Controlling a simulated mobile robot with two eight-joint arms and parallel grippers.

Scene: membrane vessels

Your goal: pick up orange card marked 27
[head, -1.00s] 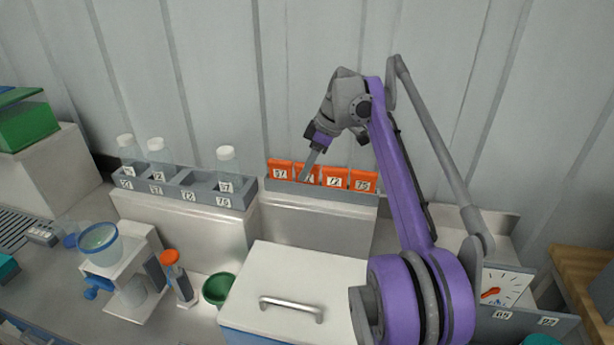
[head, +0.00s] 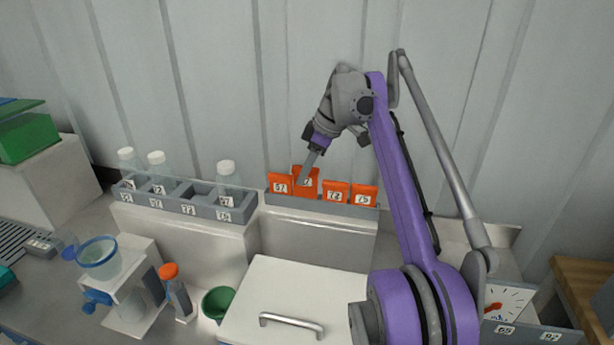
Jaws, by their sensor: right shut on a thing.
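Several orange cards stand in a row in a grey rack on a white ledge against the wall. The second card from the left (head: 306,192) sits higher than its neighbours. Its label is partly covered by my gripper and a 7 shows at its end. My right gripper (head: 305,178) reaches down from above and is shut on this card's upper part. The leftmost card (head: 279,185) stands beside it, its number ending in 7. The cards marked 73 or 72 (head: 335,189) and 75 (head: 364,193) stand to the right. My left gripper is out of view.
A grey rack (head: 205,208) with clear white-capped bottles stands left of the cards. Below are a white lidded box (head: 275,290) with a metal handle, a green bowl (head: 219,302) and an orange-capped tube (head: 178,290). The wall is close behind the cards.

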